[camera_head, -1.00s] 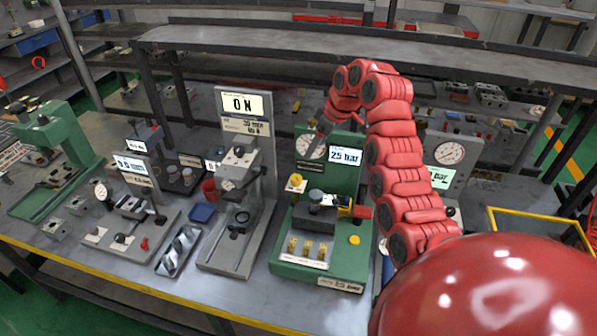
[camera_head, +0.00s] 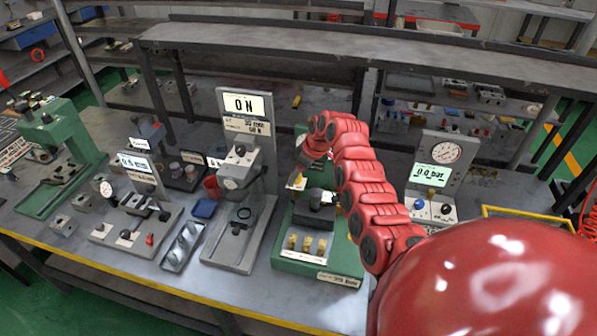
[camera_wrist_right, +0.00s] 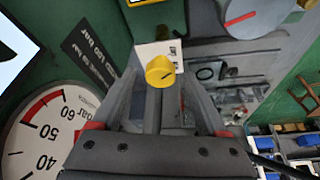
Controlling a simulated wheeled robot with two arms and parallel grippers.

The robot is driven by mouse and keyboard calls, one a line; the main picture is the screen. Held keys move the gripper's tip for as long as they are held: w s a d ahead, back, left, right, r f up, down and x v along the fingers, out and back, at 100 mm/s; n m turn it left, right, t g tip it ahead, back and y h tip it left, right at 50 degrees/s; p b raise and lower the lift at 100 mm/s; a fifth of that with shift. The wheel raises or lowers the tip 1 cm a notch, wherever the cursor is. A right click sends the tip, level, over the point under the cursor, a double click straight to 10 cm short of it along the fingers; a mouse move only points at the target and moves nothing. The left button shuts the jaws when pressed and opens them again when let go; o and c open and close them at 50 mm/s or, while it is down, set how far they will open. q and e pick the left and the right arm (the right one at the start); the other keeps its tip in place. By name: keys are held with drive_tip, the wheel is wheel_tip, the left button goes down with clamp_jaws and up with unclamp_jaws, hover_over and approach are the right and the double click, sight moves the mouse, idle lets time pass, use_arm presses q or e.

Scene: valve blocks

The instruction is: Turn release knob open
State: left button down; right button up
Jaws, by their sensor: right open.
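The yellow release knob (camera_wrist_right: 160,71) with a dark pointer line sits on a white plate on the green test stand, ahead of my right gripper in the wrist view. My right gripper (camera_wrist_right: 165,88) is open, with its fingers on either side of the line towards the knob; I cannot tell whether they touch it. In the head view my right gripper (camera_head: 300,170) is at the upper left of the green stand (camera_head: 285,250). My arm hides the stand's gauge and display there. A large gauge (camera_wrist_right: 45,135) shows in the wrist view. My left gripper is not in view.
The grey press stand (camera_head: 240,190) reading 0 N stands close on the left. A dark clamp block (camera_head: 318,212) and several brass fittings (camera_head: 307,243) are on the green stand. A grey gauge stand (camera_head: 433,175) reading 0.0 bar is on the right.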

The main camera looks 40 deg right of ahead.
clamp_jaws()
idle(0.4)
